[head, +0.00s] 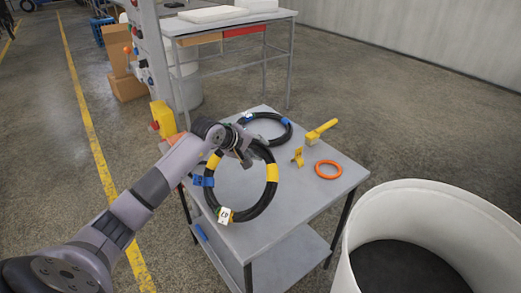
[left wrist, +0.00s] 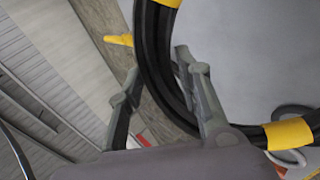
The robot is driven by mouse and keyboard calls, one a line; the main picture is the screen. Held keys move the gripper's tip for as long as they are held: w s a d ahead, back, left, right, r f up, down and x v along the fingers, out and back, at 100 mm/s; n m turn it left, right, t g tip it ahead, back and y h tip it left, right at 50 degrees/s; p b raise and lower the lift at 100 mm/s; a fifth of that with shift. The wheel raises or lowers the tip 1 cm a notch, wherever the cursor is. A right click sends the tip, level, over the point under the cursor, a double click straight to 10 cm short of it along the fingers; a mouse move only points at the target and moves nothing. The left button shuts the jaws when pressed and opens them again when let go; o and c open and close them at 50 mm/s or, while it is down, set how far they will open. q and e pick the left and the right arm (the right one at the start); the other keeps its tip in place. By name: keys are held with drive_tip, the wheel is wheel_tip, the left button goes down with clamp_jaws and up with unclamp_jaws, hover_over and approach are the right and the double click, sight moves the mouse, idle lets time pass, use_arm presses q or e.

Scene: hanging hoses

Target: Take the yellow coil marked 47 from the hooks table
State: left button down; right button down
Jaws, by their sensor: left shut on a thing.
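A black coil with yellow bands (head: 272,172) and a white tag (head: 225,215) hangs from my left gripper (head: 247,150) in front of the small grey table (head: 312,205). The tag's number is too small to read. In the left wrist view, the black hose (left wrist: 158,95) passes between the two fingers of my left gripper (left wrist: 157,65), which is shut on it. A second black coil with blue bands (head: 285,121) lies on the table behind. Whether the held coil touches the tabletop, I cannot tell. My right gripper is not in view.
On the table lie an orange ring (head: 317,168), a yellow-handled tool (head: 321,130) and a small yellow piece (head: 297,157). A large white bin (head: 430,195) stands at the right, close to the table. A workbench (head: 228,22) stands behind.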

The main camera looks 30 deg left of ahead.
use_arm(q)
drive_tip(key=shift+s+a+r+t+b, duration=0.15)
drive_tip(key=shift+s+r+t+b, duration=0.15)
drive_tip(key=shift+b, duration=0.3)
drive_tip(key=shift+s+a+r+t+b, duration=0.1)
drive_tip(key=shift+s+r+t+b, duration=0.35)
drive_tip(key=shift+s+b, duration=0.35)
drive_tip(key=shift+s+a+r+t+h+b, duration=0.15)
drive_tip(key=shift+s+r+t+h+b, duration=0.15)
drive_tip(key=shift+s+r+b, duration=0.55)
drive_tip(key=shift+w+b, duration=0.15)
drive_tip(key=shift+b, duration=0.15)
wheel_tip(320, 180, up, 6)
drive_tip(key=p, duration=0.2)
drive_tip(key=shift+r, duration=0.25)
